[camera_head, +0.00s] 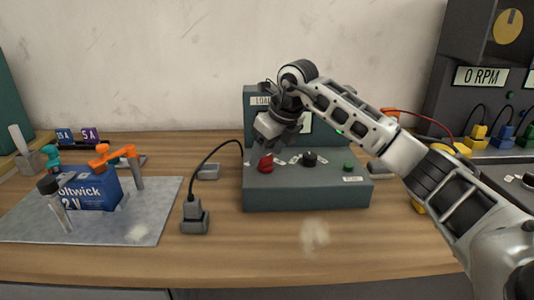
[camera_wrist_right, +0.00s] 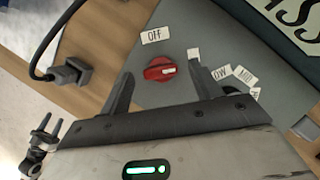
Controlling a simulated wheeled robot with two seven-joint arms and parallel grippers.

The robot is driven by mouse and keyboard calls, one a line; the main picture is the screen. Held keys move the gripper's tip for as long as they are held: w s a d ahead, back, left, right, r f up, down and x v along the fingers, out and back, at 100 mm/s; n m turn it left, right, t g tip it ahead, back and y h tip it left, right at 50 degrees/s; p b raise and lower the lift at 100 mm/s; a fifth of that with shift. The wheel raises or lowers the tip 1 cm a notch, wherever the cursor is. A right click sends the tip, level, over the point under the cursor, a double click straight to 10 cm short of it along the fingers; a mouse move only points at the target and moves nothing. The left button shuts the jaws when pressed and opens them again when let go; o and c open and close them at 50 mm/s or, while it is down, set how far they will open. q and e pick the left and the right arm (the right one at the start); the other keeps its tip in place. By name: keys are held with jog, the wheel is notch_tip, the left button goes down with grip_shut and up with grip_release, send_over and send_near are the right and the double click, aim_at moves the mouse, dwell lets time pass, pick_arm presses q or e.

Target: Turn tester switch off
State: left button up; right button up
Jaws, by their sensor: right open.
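The grey-green tester box (camera_head: 306,192) stands on the bench, with a red switch (camera_head: 266,162) on the left of its sloping panel. In the right wrist view the red switch (camera_wrist_right: 159,68) is a round knob with a white mark on its right-hand side. A white OFF label (camera_wrist_right: 155,36) is above it in that view. My right gripper (camera_head: 264,143) is open, just above the red switch. Its two fingers show on either side of the knob in the wrist view; contact cannot be told. Another label beside the right finger is partly hidden. My left gripper is not in view.
A black knob (camera_head: 309,158) and a green button (camera_head: 348,167) are right of the switch. A grey plug (camera_head: 195,217) with a black cable stands left of the box. A blue battery (camera_head: 92,190) with clamps is on a grey mat (camera_head: 150,210). The bench front is clear.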

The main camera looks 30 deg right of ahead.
jog(key=shift+w+f, duration=0.2)
jog(key=shift+f, duration=0.3)
jog(key=c, duration=1)
